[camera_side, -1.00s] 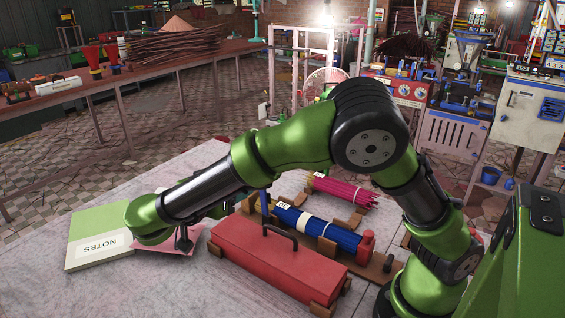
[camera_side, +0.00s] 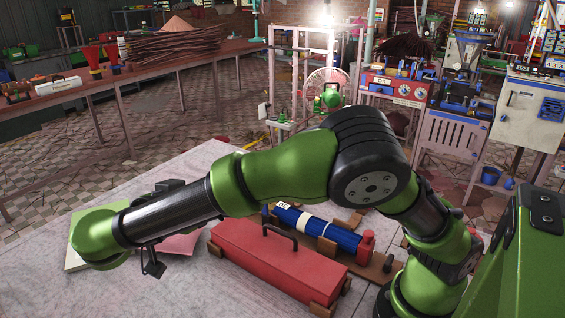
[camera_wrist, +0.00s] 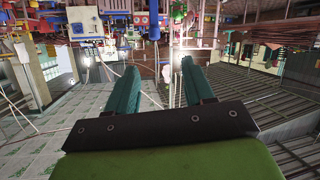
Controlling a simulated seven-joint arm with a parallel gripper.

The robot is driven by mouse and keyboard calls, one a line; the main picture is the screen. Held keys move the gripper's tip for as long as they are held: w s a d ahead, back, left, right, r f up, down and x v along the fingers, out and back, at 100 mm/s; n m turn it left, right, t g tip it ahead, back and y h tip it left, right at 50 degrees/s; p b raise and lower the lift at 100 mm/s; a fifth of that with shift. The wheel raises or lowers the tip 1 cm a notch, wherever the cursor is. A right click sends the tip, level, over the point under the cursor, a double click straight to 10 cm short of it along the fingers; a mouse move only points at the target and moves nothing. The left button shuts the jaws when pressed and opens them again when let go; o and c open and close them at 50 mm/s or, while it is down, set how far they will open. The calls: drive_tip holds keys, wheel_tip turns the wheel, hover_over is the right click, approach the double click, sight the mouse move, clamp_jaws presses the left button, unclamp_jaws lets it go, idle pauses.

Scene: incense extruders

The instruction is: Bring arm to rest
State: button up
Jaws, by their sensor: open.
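My gripper (camera_wrist: 157,66) shows in the wrist view with its two teal fingers apart and nothing between them. The fingers cannot be made out clearly there. The notebook is mostly hidden behind the wrist.
A red toolbox (camera_side: 265,258) with a dark handle sits on the table below my arm. Behind it a blue cylinder (camera_side: 325,231) lies in wooden holders. A pink sheet (camera_side: 184,243) lies near the notebook. The front left of the table is clear.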

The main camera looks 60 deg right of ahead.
drive_tip(key=s+d+f+n+g+y, duration=0.2)
drive_tip(key=s+d+f+n+y, duration=0.45)
drive_tip(key=n+y, duration=0.4)
drive_tip(key=s+d+r+t+y, duration=0.5)
drive_tip(key=s+d+r+t, duration=0.1)
drive_tip(key=s+r, duration=0.2)
drive_tip(key=shift+s+r+t+y, duration=0.15)
drive_tip(key=shift+t+y, duration=0.15)
drive_tip(key=shift+y, duration=0.05)
drive_tip(key=shift+m, duration=0.25)
